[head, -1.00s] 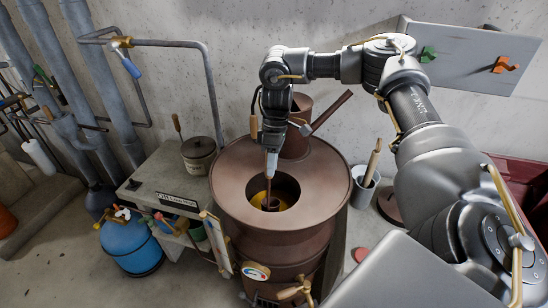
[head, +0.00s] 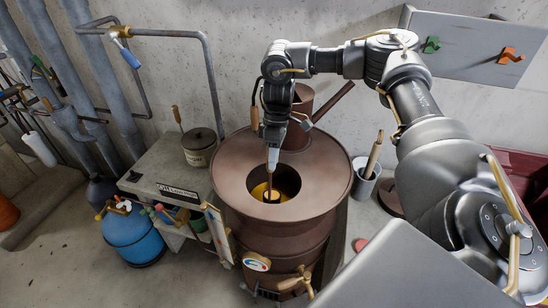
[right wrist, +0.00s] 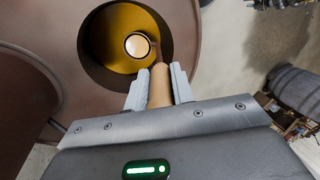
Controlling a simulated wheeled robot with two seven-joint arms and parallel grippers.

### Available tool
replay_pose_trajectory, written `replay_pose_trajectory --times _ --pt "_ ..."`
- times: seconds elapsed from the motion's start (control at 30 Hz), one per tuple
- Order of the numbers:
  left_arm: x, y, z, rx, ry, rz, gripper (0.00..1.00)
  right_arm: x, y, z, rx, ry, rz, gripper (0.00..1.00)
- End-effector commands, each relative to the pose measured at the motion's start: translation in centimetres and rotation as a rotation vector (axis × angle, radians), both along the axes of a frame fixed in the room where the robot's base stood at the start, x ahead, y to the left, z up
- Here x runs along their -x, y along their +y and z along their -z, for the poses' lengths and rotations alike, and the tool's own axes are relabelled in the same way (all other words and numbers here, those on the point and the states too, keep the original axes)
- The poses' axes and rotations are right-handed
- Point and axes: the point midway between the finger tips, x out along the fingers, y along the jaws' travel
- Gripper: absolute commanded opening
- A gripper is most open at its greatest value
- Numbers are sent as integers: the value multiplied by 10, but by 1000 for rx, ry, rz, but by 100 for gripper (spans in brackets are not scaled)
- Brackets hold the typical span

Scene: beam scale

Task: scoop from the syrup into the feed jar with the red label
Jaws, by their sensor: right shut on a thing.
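My right gripper (head: 272,152) is above the round opening of a brown metal drum. It is shut on the wooden handle (right wrist: 160,86) of a scoop and points down. The scoop's small round cup (head: 271,196) is inside the opening, at or just above the golden syrup (head: 287,183); I cannot tell which. In the right wrist view the cup (right wrist: 137,46) shows a pale, bright inside against the amber syrup (right wrist: 112,40). I cannot make out a feed jar with a red label. My left gripper is not in view.
The brown drum (head: 322,178) has a wide flat rim, a gauge and a tap. A grey pot (head: 364,186) with a wooden-handled tool stands right of the drum. A blue tank (head: 130,238) is on the floor.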

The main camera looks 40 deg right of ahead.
Motion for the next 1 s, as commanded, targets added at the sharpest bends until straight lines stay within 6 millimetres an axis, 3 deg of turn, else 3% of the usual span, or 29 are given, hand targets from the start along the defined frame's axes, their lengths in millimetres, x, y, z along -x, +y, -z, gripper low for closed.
replay_pose_trajectory --times 0.2,1.0 --pt "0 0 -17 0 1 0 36 0 0 -21 29 -26 -2 0" --pt "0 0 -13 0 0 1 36 -1 0 -78 138 -114 -1 0"
